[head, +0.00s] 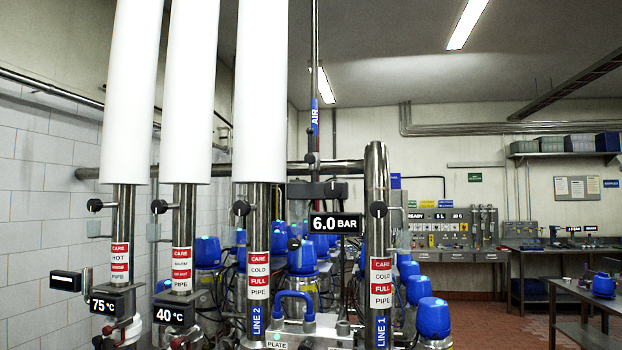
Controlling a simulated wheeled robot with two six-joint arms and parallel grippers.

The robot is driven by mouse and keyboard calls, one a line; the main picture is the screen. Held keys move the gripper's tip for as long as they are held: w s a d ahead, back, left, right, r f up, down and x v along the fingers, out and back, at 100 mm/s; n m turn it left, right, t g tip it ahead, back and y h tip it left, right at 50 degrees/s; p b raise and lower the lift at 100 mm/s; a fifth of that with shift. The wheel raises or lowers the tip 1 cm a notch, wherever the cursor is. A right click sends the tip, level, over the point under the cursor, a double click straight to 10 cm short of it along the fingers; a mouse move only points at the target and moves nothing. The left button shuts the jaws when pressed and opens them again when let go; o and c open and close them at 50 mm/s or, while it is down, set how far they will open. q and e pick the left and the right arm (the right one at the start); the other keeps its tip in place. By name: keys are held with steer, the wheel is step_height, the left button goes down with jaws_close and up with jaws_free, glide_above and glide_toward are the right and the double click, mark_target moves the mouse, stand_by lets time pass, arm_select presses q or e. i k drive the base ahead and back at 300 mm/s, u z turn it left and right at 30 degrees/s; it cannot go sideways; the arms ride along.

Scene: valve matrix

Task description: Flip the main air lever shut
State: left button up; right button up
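A thin vertical pipe (314,55) with a blue AIR label (315,117) comes down from the ceiling in the middle of the head view. A small dark fitting (311,158) sits on it below the label; I cannot tell whether it is the main air lever or how it is turned. A dark grey unit (318,190) sits lower on this line. A display (335,224) below it reads 6.0 BAR. Neither of my grippers is in view.
Three white-sleeved pipes (262,90) with steel lower ends stand in front on the left. A steel LINE 1 pipe (378,240) stands right of the display. Several blue-topped valves (433,318) crowd behind. A work table (590,295) is at the right, with open red floor (480,320) before it.

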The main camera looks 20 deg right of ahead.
mark_target(310, 158)
steer(key=k, duration=1.25)
steer(key=z, duration=0.7)
steer(key=i, duration=1.2)
steer(key=u, duration=0.8)
steer(key=i, duration=0.4)
steer(key=u, duration=0.4)
